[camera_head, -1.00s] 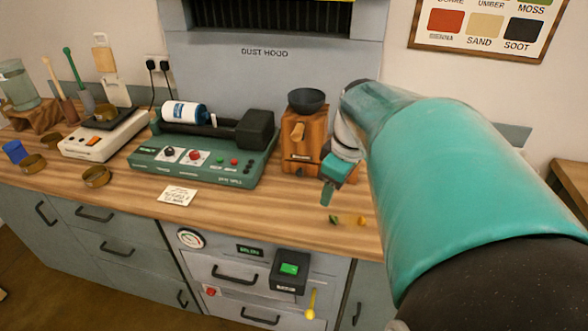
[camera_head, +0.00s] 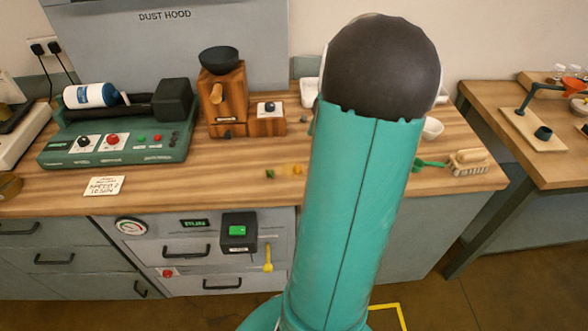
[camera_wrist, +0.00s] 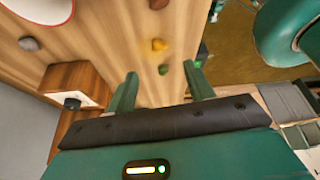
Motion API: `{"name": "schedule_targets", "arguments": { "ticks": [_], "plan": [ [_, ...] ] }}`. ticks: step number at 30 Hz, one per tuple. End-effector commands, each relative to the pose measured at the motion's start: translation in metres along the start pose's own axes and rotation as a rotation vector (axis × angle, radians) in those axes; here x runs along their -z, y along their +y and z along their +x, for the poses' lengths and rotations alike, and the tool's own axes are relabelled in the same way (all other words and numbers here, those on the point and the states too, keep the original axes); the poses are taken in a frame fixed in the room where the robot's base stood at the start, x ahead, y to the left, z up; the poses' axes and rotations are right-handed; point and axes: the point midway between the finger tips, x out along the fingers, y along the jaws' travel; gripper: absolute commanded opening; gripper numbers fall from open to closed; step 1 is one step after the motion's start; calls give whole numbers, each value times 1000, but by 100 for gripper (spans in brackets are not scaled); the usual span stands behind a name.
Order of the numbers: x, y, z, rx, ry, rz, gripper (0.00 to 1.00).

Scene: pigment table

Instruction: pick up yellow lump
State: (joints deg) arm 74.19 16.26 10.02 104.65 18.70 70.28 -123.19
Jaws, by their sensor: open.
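The yellow lump (camera_wrist: 158,44) lies on the wooden table in the wrist view, just beyond my fingertips and roughly in line with the space between them. A yellowish smear surrounds it. In the head view, the yellow lump (camera_head: 298,170) is small, near the table's front, just left of my arm. My gripper (camera_wrist: 160,70) is open and empty, its two green fingers spread. My arm hides the gripper in the head view.
A dark green lump (camera_head: 270,174) lies left of the yellow one. A grinder (camera_head: 226,100) with a small wooden box (camera_head: 268,118) stands behind. A grey lump (camera_wrist: 29,44) lies at the wrist view's left.

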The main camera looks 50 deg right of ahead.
Motion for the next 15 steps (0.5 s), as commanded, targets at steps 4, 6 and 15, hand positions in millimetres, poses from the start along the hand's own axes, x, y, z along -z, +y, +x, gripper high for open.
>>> {"name": "schedule_targets", "arguments": {
  "ticks": [4,6,15],
  "plan": [
    [1,-1,30,3,1,1,53],
    [1,0,42,2,1,0,53],
    [5,2,70,3,0,-3,53]
  ]
}}
